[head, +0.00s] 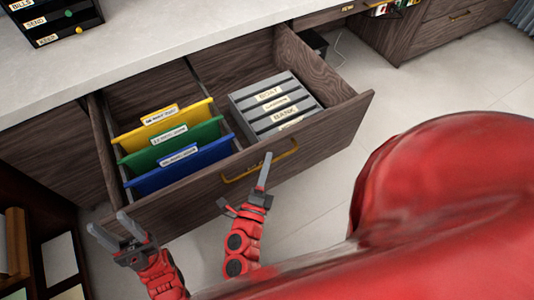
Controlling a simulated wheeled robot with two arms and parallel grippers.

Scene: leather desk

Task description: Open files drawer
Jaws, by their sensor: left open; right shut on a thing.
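The files drawer (325,126) is dark wood and stands pulled far out from under the desk. Yellow, green and blue hanging folders (165,147) fill its left part, and a grey stack of labelled files (275,103) its right part. The brass handle (233,178) runs along the drawer front. My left gripper (108,222) is open and empty, just in front of the drawer's left front corner.
The pale desktop (130,65) lies above the drawer, with a black labelled organizer (50,20) at its far left. Another cabinet with brass handles (440,25) stands at the upper right. Pale tiled floor (410,90) is clear right of the drawer. Dark furniture (30,245) stands at lower left.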

